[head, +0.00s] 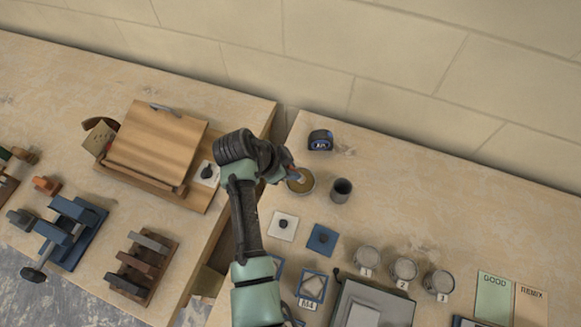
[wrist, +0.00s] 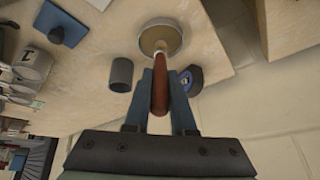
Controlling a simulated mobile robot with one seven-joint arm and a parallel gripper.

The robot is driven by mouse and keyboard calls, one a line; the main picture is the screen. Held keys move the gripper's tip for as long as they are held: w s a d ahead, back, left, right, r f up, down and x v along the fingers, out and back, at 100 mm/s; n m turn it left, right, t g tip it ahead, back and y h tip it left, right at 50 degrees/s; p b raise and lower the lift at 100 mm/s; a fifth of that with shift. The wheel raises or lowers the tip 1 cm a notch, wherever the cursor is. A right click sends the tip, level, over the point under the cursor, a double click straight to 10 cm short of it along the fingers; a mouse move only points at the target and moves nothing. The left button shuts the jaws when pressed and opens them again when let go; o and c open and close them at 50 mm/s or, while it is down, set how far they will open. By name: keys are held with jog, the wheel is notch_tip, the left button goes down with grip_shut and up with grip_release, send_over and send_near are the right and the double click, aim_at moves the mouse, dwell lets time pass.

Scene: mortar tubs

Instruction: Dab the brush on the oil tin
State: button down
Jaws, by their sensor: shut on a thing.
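The oil tin (head: 301,187) is a shallow round tin with a yellow-brown inside, standing on the right-hand bench. It also shows at the top of the wrist view (wrist: 174,42). My gripper (wrist: 168,82) is shut on the brush (wrist: 160,96), gripping its red-brown handle. The brush's far end points at the tin and overlaps it in the wrist view; I cannot tell whether the bristles touch. In the head view my gripper (head: 285,171) is at the tin's upper left edge and hides part of the brush.
A dark grey cup (head: 341,190) stands close right of the tin. A blue-and-black tape measure (head: 320,140) lies behind it. White (head: 284,226) and blue (head: 322,239) square pads lie in front. Several numbered tubs (head: 403,269) stand front right. A gap separates the two benches.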

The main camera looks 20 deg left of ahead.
notch_tip(320, 180, up, 7)
jog(key=p, duration=0.6)
dwell(1.0)
